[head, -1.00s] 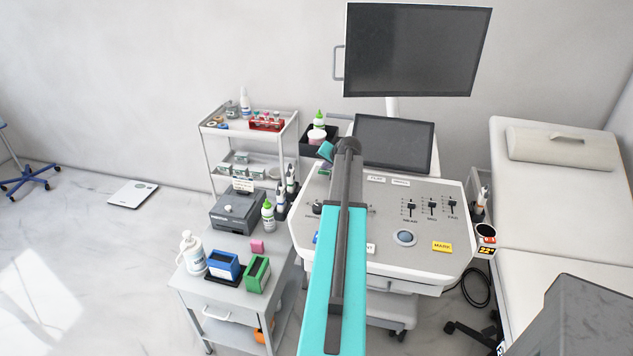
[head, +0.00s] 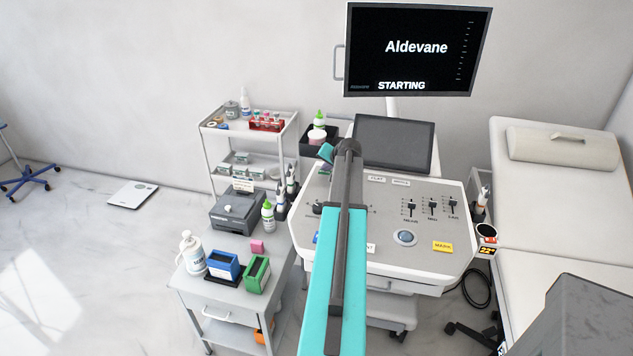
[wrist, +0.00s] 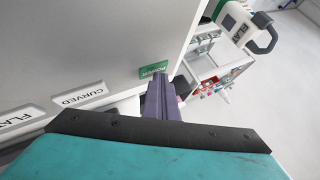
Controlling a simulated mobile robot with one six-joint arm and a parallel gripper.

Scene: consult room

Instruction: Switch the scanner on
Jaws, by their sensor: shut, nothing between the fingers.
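The scanner's upper monitor (head: 415,48) is lit and reads "Aldevane" and "STARTING". Its lower screen (head: 394,143) is dark. The scanner's console (head: 400,225) carries sliders, a trackball and a yellow "MARK" key. In the wrist view, a green power label or button (wrist: 153,70) sits at the panel's edge, right by the tips of my gripper (wrist: 160,84). My gripper is shut and empty; I cannot tell whether it touches the green part. In the head view my arm hides the gripper's fingers and the console's left part.
Left of the console stands a cart (head: 215,290) with a pump bottle, a grey box, and blue and green holders. A white shelf trolley (head: 205,150) stands behind it. An examination couch (head: 540,210) is at the right. Floor at the far left is mostly open.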

